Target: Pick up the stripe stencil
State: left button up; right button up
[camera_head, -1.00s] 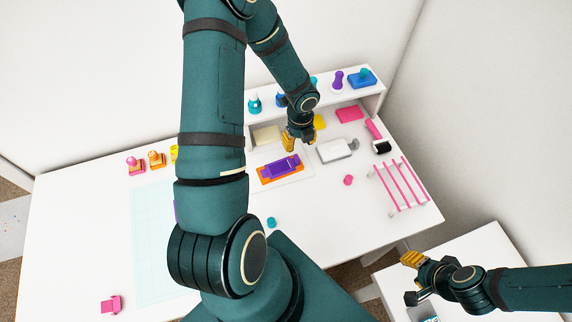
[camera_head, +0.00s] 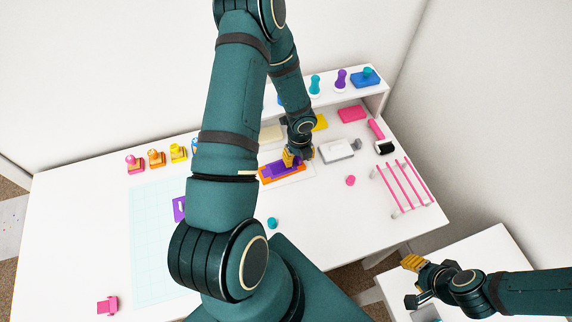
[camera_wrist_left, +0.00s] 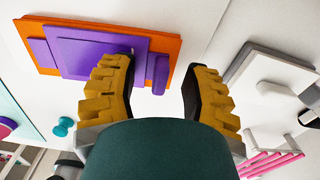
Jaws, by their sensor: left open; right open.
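A purple plate (camera_head: 280,169) with raised strips lies on an orange plate (camera_head: 266,181); no stripe pattern is clear, so I cannot tell if it is the stripe stencil. In the left wrist view the purple plate (camera_wrist_left: 88,52) lies on the orange plate (camera_wrist_left: 47,26). My left gripper (camera_head: 291,160) is open over their right end; in the wrist view its fingers (camera_wrist_left: 160,88) stand apart, one in front of the purple plate, one past the orange edge. A second purple piece (camera_head: 179,209) is partly hidden by my arm. My right gripper (camera_head: 412,281) is open and empty at lower right.
A grey-white block (camera_head: 337,151) stands close right of my left gripper. A rack of pink rods (camera_head: 403,186) is at the table's right. A shelf (camera_head: 372,88) with several stamps is behind. The pale grid mat (camera_head: 150,250) is mostly bare.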

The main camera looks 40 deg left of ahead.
pick_arm(q)
grip_shut()
